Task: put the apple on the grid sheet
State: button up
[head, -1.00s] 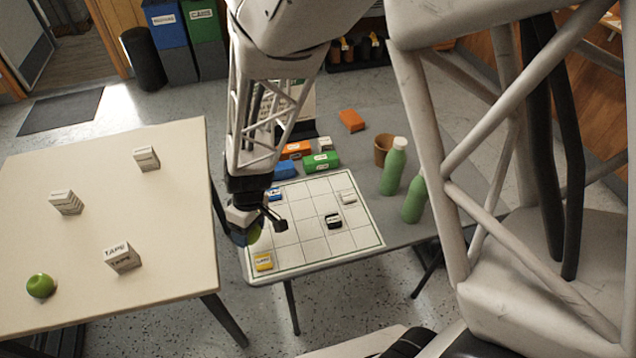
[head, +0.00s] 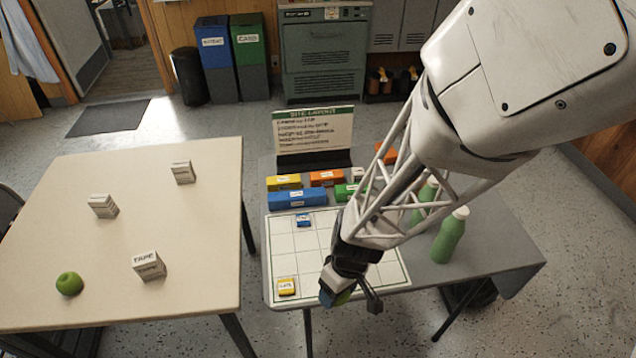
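A green apple (head: 69,283) sits on the cream table at the left, near its front-left part. The white grid sheet (head: 283,264) lies on the grey table, with a small blue block (head: 303,220) and a small yellow block (head: 287,287) on it. My gripper (head: 338,297) is above the sheet's front edge, far to the right of the apple. My arm covers the right part of the sheet.
Three white boxes (head: 149,265) stand on the cream table (head: 120,215). Behind the sheet are yellow, orange and long blue blocks (head: 297,199) and a sign (head: 313,131). Green bottles (head: 450,236) stand at the right. A gap separates the tables.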

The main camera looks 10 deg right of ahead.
dwell(0.4)
send_over(310, 258)
jog(key=shift+w+d+f, duration=0.3)
jog(key=shift+d+f, duration=0.1)
jog(key=shift+f, duration=0.35)
jog(key=shift+f, duration=0.1)
dwell(0.4)
jog(key=shift+d+x, duration=0.15)
jog(key=shift+x, duration=0.65)
jog(key=shift+d+x, duration=0.2)
jog(key=shift+x, duration=0.6)
jog(key=shift+w+f, duration=0.2)
jog(key=shift+f, duration=0.05)
jog(key=o, duration=1)
jog(key=shift+r, duration=0.15)
